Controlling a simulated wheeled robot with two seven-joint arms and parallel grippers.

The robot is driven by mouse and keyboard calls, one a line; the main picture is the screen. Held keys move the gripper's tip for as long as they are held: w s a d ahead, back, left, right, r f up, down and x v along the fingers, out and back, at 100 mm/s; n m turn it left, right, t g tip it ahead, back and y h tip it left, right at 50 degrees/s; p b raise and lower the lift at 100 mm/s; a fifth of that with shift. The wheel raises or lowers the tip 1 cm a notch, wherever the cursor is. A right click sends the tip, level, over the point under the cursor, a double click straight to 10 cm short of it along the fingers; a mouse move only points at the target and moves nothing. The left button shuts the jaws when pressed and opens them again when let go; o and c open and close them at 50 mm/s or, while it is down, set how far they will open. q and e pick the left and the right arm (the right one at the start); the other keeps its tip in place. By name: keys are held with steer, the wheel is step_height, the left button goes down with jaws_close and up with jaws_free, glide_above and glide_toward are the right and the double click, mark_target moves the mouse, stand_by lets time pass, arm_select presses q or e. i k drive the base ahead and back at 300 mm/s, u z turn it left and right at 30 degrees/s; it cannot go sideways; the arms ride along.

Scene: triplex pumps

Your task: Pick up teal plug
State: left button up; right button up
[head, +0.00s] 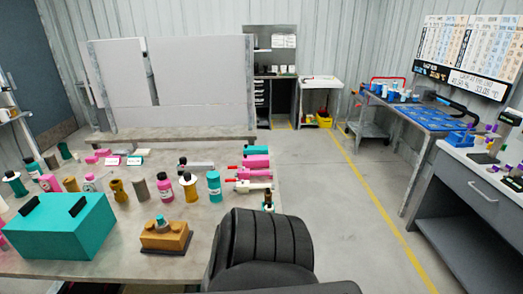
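A small teal piece with a grey top (160,221), which looks like the teal plug, sits upright on an orange-brown block (165,238). The block rests on a dark base plate near the front edge of the grey table (110,258). Neither of my grippers shows in the head view.
A large teal box (62,229) with black handles stands at the table's front left. Several pink, yellow and grey cylinders stand in a row behind it. A black ribbed shape (265,243) covers the table's front right corner. Open floor (340,210) lies to the right.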

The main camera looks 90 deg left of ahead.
mark_target(159, 218)
steer(key=u, duration=0.05)
steer(key=i, duration=0.35)
steer(key=u, duration=2.5)
